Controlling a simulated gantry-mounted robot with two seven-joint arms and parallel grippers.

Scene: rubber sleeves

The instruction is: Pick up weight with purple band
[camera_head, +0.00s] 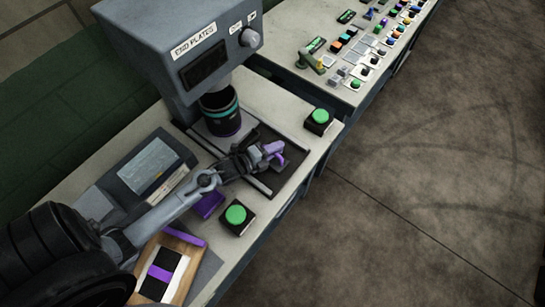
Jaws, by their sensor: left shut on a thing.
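My left gripper (252,160) reaches in from the lower left over the dark plate of the machine. It is shut on a small purple piece (272,150) at its tip; the fingers partly hide this piece, and I cannot tell whether it is a weight's band. A black cylinder with a teal band (222,112) stands under the machine head, just behind the gripper, with purple at its foot. A flat black piece with a purple band (160,273) lies in a wooden tray (185,247) at the lower left. My right gripper is not in view.
The grey machine (165,45) labelled "END PLATES" overhangs the work area. Two green buttons (236,214) (320,116) stand on the bench's front side. A purple block (209,204) and a screen (150,166) lie near my arm. A second bench holds several small parts.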

